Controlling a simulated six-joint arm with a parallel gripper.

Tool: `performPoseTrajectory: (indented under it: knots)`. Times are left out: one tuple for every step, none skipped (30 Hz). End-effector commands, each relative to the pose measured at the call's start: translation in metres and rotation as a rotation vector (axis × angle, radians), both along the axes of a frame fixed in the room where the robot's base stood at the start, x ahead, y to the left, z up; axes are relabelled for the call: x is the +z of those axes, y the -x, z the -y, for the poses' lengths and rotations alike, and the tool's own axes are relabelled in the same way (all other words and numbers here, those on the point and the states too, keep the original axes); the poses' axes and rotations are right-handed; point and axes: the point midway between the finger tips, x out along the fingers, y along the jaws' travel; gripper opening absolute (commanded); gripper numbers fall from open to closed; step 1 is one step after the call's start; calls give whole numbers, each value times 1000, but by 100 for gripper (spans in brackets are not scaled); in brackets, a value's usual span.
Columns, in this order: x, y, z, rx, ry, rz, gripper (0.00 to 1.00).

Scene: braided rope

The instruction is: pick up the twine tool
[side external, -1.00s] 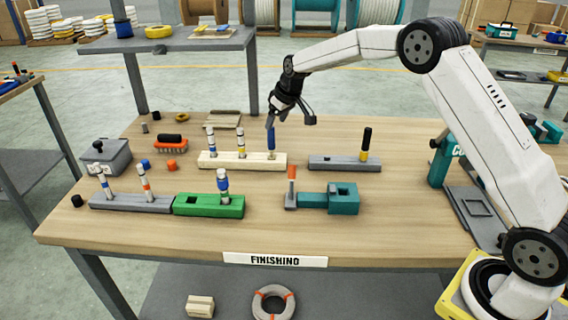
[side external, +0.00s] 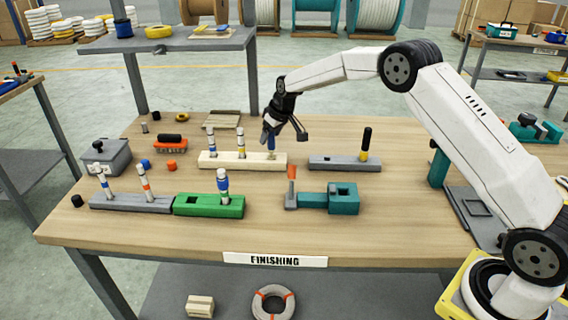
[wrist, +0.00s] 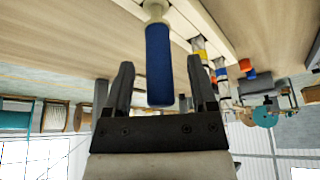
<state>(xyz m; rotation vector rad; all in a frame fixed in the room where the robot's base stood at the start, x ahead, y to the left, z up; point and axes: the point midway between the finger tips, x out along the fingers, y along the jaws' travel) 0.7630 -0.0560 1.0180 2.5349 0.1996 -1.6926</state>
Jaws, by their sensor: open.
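A blue-handled tool (side external: 271,145) stands upright at the right end of a pale wooden block (side external: 220,164). I cannot tell from the pictures which tool is the twine tool. My gripper (side external: 270,133) is low over the blue handle and hides its upper part. In the wrist view the blue handle (wrist: 159,65) lies between the two fingers of my gripper (wrist: 160,80), with a gap on each side. The fingers are open and hold nothing. Two white tools with coloured bands (side external: 240,142) stand in the same block to the left.
A grey block (side external: 330,163) with a black-and-yellow tool (side external: 366,144) is at right. In front are another grey block (side external: 125,204), a green block (side external: 200,208) and a teal fixture (side external: 312,200) beside an orange-topped post (side external: 292,178). A grey box (side external: 110,160) stands at left.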

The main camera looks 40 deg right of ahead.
Motion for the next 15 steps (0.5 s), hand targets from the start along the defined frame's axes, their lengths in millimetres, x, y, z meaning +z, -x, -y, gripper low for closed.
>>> performPoseTrajectory:
  knots:
    - [0,0,0,0,0,1,73]
    - [0,-1,0,0,0,1,73]
    - [0,-1,0,0,0,1,73]
    - [0,-1,0,0,0,1,73]
    - [0,-1,0,0,0,1,73]
    - [0,0,0,0,0,1,73]
    - [0,0,0,0,0,1,73]
    - [0,0,0,0,0,1,73]
    - [0,0,0,0,0,1,73]
    - [0,0,0,0,0,1,73]
    - [0,0,0,0,0,1,73]
    - [0,0,0,0,0,1,73]
    - [0,0,0,0,0,1,73]
    - [0,0,0,0,0,1,73]
    - [0,0,0,0,0,1,70]
